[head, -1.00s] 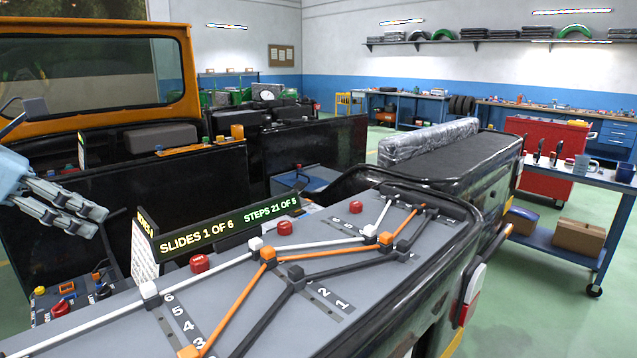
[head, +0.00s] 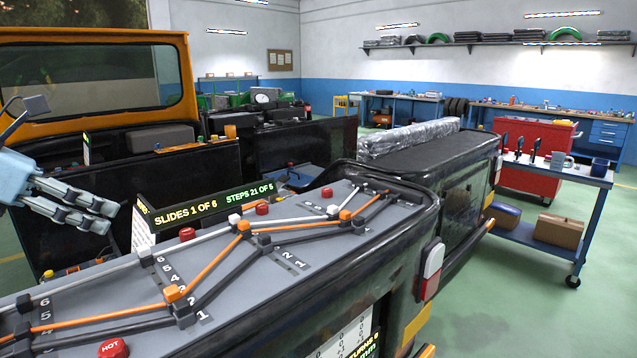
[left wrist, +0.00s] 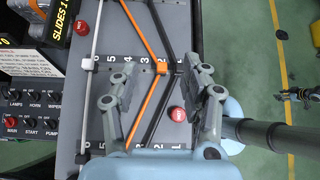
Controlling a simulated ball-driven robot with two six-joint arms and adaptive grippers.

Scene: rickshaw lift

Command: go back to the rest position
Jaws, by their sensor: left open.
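My left gripper (head: 109,218) is at the left edge in the head view, above and left of the grey board, apart from it. Its two fingers are parted and nothing is held. In the left wrist view the open gripper (left wrist: 163,96) faces down over the grey board (left wrist: 70,150), with orange and dark rods below between the fingers. My right gripper is not in view.
White, orange and dark rods with cube-shaped blocks and red buttons, one a HOT button (head: 113,348), cover the board. The orange-framed windscreen (head: 90,75) stands behind my gripper. A blue cart (head: 560,178) and a red tool chest (head: 535,150) stand right, beside open green floor.

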